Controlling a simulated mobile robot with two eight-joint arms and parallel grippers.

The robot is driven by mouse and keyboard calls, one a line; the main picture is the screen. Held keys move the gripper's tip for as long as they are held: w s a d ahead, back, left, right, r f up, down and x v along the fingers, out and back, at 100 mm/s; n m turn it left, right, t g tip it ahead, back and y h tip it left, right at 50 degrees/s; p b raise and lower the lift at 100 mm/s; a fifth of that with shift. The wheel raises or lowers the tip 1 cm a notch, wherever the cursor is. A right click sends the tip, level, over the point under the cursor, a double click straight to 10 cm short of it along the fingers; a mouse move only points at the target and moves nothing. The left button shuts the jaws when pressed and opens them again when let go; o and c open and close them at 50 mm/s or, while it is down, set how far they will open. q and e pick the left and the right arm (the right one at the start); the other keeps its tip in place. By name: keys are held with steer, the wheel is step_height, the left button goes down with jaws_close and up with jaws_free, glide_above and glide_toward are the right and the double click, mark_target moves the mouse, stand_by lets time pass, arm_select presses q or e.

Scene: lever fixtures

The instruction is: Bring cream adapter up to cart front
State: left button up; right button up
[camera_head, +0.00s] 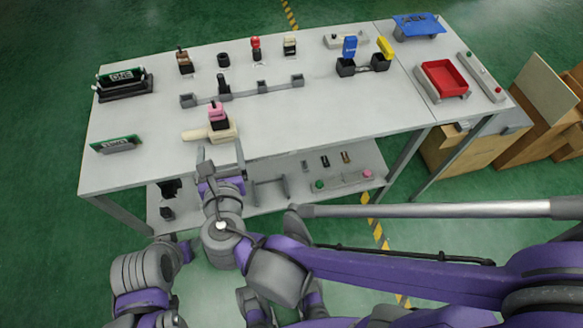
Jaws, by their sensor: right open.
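A cream block (196,135), which looks like the cream adapter, lies near the front edge of the white table. A black piece with a pink top (217,111) stands on its right part. My right gripper (220,150) is open and empty at the table's front edge, just in front of the cream block. Its two fingers point toward the block and are spread apart. I cannot tell whether the fingers touch it. My left arm (142,275) shows at the lower left, but its gripper cannot be made out.
Behind the cream block is a grey rail (243,92) with several posts. Green-faced holders (117,144) stand at the left. A red tray (444,77) is on the right. A lower shelf (300,192) holds small parts. The tabletop right of the cream block is clear.

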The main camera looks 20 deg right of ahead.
steer(key=s+d+f+m+g+h, duration=0.1)
steer(key=s+d+f+m+g, duration=0.2)
steer(key=d+m, duration=0.5)
steer(key=s+d+f+m+g+h, duration=0.1)
steer(key=d+f+m+g, duration=0.25)
steer(key=d+m, duration=0.4)
steer(key=s+d+f+m+g+y, duration=0.1)
steer(key=s+m, duration=0.4)
steer(key=m, duration=0.5)
steer(key=s+d+f+m+g+y, duration=0.1)
steer(key=s+d+f+m, duration=0.3)
steer(key=m, duration=0.6)
steer(key=shift+s+d+g+y, duration=0.3)
steer(key=shift+s+d+g, duration=0.35)
steer(key=shift+d, duration=0.25)
